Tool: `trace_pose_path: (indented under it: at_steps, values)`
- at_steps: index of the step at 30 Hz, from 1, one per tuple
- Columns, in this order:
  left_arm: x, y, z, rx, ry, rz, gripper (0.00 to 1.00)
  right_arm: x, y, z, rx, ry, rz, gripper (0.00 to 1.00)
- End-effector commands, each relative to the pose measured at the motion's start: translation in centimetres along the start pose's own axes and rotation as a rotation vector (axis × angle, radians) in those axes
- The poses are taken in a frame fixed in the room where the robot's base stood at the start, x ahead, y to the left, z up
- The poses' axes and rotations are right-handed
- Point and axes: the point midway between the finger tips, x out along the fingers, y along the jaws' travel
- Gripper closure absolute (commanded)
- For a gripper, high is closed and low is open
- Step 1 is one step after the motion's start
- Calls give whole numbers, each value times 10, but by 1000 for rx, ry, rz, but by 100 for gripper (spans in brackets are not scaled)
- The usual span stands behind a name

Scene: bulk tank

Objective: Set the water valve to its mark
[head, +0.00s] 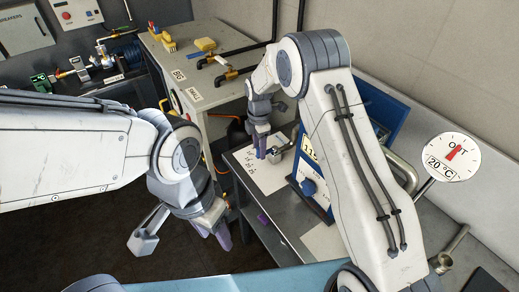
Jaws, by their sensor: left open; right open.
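No part in view is clearly labelled as the water valve, and I cannot tell which fitting it is. My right gripper (265,152) is open over the bench, beside a small metal fitting (281,142). My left gripper (183,238) is open and empty above the dark floor. My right arm hides part of the blue panel.
A blue panel (382,103) with a blue knob (308,187) stands on the grey bench (232,162). A white sheet (262,178) lies there. Pipework with a blue motor (128,53) runs along the back left wall. Dark floor is clear at lower left.

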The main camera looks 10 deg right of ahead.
Motion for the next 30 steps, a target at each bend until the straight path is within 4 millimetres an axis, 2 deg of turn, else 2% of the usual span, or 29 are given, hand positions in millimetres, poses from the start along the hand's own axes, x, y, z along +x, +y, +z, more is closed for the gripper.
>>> trace_pose_path:
  at_steps: [9,15,20,30]
  values:
    - [18,-1,1,1,0,0,50,-61,1,0,0,-1,6,45]
    - [22,-2,1,1,0,0,50,-87,1,0,-1,-1,3,45]
    - [22,-2,1,1,0,0,50,-95,0,0,-1,-1,1,45]
    - [22,-2,1,1,0,0,50,-94,0,0,-1,-1,0,45]
